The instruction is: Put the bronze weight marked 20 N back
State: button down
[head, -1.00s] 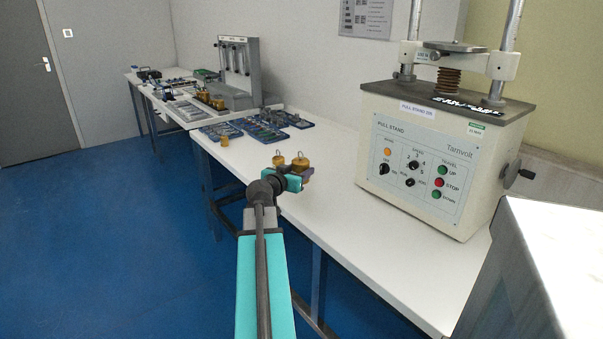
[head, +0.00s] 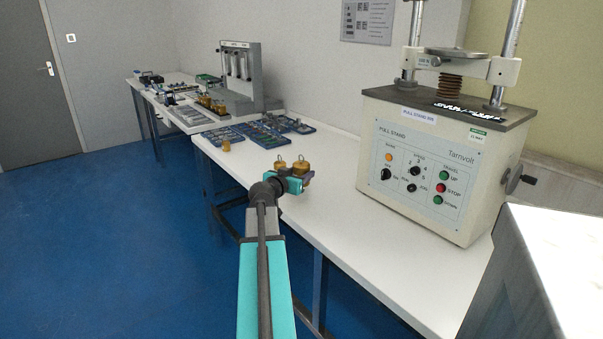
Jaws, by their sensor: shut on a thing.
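My gripper (head: 293,184) is over the near left part of the white bench, seen from behind. Two bronze weights with wire loops on top show at it, a left one (head: 281,168) and a right one (head: 302,169), both upright. My gripper is shut on a bronze weight, but its fingers are partly hidden and I cannot tell which of the two is between them. The marks on the weights are too small to read, so I cannot tell which is the 20 N one. Whether they touch the bench is unclear.
Another small bronze weight (head: 226,145) stands near the bench's left edge, beside blue trays (head: 262,134) of small parts. The pull stand (head: 430,165) is at the right. A grey rack (head: 240,75) stands on the far bench. The white bench top (head: 345,205) is clear between.

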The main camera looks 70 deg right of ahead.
jog(key=shift+f, duration=1.3)
jog(key=shift+f, duration=0.1)
jog(key=c, duration=0.9)
grip_release()
jog(key=shift+f, duration=0.15)
jog(key=v, duration=1.1)
jog(key=shift+a+b, duration=0.3)
jog(key=shift+b, duration=0.05)
jog(key=shift+w+r, duration=0.2)
jog(key=shift+r, duration=0.05)
